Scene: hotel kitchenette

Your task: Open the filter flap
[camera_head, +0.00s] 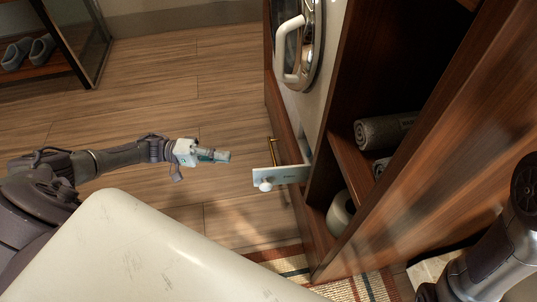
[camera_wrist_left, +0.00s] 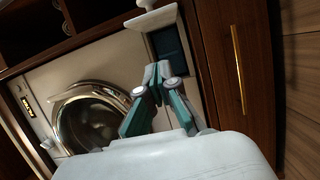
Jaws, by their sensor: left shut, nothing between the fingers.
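The filter flap (camera_head: 282,175) is a small pale panel with a round white knob, at the lower front of the washing machine (camera_head: 310,98). It stands swung out from the machine's front. In the left wrist view the flap (camera_wrist_left: 152,19) shows at the top, beside a dark rectangular opening (camera_wrist_left: 169,52). My left gripper (camera_head: 226,156) is shut and empty, to the left of the flap and apart from it in the head view. Its closed fingertips (camera_wrist_left: 158,70) point toward the opening in the wrist view. My right arm shows at the lower right, but its gripper is out of view.
A wooden cabinet surrounds the machine, with a brass handle (camera_wrist_left: 238,70) on a panel next to it. Rolled towels (camera_head: 384,130) lie on a shelf at right. A striped rug (camera_head: 290,266) lies below. The wooden floor at left is clear.

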